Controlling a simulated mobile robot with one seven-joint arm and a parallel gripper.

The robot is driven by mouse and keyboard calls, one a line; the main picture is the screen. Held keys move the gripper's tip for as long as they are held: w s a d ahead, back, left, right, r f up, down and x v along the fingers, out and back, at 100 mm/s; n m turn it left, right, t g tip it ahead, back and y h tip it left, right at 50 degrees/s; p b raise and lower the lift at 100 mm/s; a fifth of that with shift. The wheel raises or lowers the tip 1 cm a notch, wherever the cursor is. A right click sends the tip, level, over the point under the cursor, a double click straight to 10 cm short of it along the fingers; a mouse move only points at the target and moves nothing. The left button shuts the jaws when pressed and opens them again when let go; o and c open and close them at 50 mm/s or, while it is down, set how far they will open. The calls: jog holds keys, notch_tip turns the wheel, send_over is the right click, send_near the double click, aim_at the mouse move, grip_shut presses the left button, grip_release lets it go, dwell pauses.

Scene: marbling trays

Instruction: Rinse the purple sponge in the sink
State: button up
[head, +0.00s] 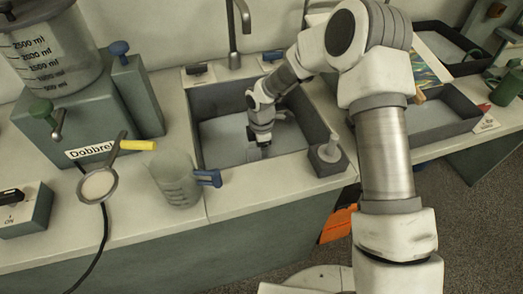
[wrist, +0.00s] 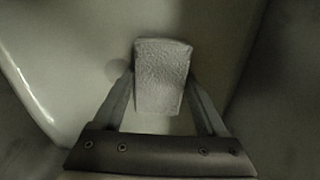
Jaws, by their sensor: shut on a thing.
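My gripper (head: 262,146) reaches down into the grey-walled sink (head: 318,110). In the wrist view my gripper (wrist: 162,88) is shut on a pale block-shaped sponge (wrist: 160,72), with one finger on each side. The sponge looks greyish in the dim light, with a faint purple tint at most. Its top face is bumpy. A pale surface lies below it, and I cannot tell whether the sponge touches it. In the head view the sponge is hidden or too small to make out.
A metal faucet (head: 233,40) stands behind the sink. A clear measuring jug (head: 172,178) stands left of the sink, and a grey block with a peg (head: 328,160) sits at its right front corner. A grey tray (head: 455,108) lies to the right.

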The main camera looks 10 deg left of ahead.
jog(key=shift+o, duration=0.4)
jog(key=shift+c, duration=0.8)
notch_tip(320, 180, up, 17)
jog(key=p, duration=1.2)
jog(key=shift+r, duration=0.15)
dwell(0.9)
notch_tip(320, 180, up, 5)
jog(key=p, duration=0.3)
jog(key=shift+p, duration=0.3)
jog(key=shift+f, duration=0.2)
